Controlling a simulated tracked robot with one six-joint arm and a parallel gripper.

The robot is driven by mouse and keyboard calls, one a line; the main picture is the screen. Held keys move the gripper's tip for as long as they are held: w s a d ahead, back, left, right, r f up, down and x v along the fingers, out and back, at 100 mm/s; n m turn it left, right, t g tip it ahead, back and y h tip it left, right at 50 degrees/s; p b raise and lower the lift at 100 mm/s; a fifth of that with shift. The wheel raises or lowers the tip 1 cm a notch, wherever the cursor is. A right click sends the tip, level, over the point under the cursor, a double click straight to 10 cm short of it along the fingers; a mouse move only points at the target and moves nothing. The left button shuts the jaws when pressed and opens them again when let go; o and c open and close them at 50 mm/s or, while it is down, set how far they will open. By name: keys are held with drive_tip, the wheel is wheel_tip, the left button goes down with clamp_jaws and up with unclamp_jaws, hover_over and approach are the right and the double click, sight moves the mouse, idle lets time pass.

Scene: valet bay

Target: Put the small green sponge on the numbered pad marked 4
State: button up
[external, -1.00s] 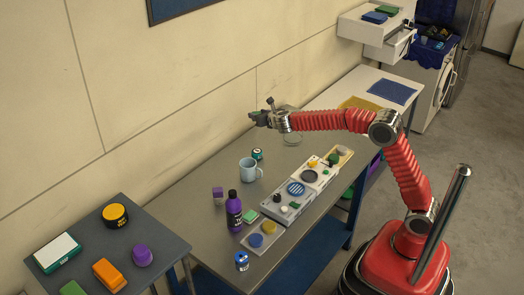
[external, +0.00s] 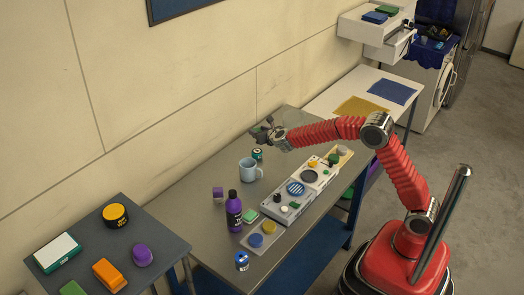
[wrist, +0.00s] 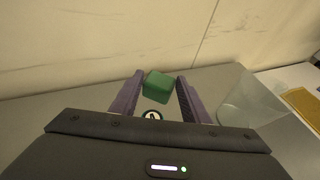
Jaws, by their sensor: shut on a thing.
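The small green sponge (wrist: 157,87) is a green block between the two fingers of my gripper (wrist: 155,98) in the wrist view. My gripper is shut on it. In the wrist view a small round thing (wrist: 152,115) with a dark rim, a white face and a dark mark shows below the sponge, partly hidden by my gripper. I cannot read the mark, and I cannot make out a pad marked 4.
A yellow cloth (external: 360,106) lies beyond.

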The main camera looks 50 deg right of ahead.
wheel_tip(320, 180, down, 5)
drive_tip(key=shift+f, duration=0.15)
drive_tip(key=shift+f, duration=1.85)
drive_tip(key=shift+f, duration=0.1)
drive_tip(key=o, duration=1)
drive_tip(key=shift+s, duration=0.1)
drive_tip(key=v, duration=1.2)
